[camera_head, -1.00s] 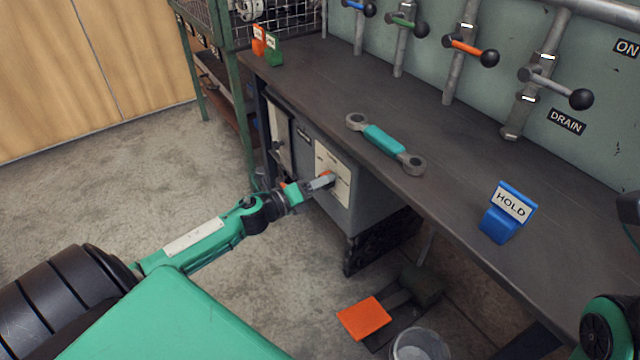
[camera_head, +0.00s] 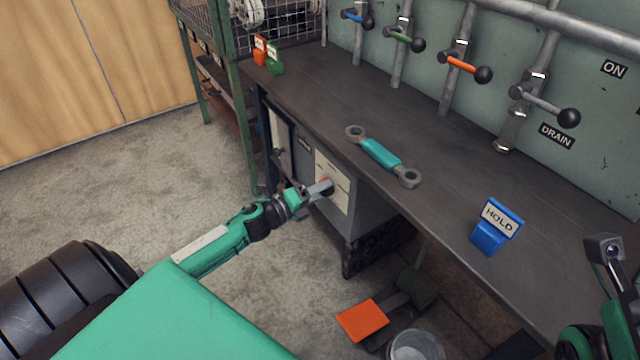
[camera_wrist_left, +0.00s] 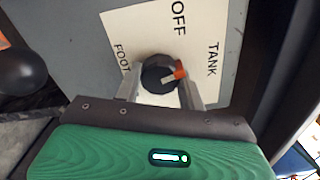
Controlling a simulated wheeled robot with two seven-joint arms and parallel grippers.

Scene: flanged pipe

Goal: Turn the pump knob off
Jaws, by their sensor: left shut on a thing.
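The pump knob (camera_wrist_left: 157,74) is a round black knob with an orange mark on a cream label plate (camera_wrist_left: 126,28). In the left wrist view the plate reads OFF, TANK and FOOT, and the orange mark points right, towards TANK. My left gripper (camera_wrist_left: 160,92) is shut on the knob, one finger at each side. In the head view, my left gripper (camera_head: 318,190) reaches in from the left to the knob on the grey cabinet under the bench. Part of my right arm shows at the right edge, but its fingers do not show.
On the bench (camera_head: 430,215) lie a teal-handled wrench (camera_head: 382,154) and a blue HOLD sign (camera_head: 497,226). Several levers stand along the back panel. Below are an orange pedal (camera_head: 362,320) and a bucket (camera_head: 416,346). The floor at left is open.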

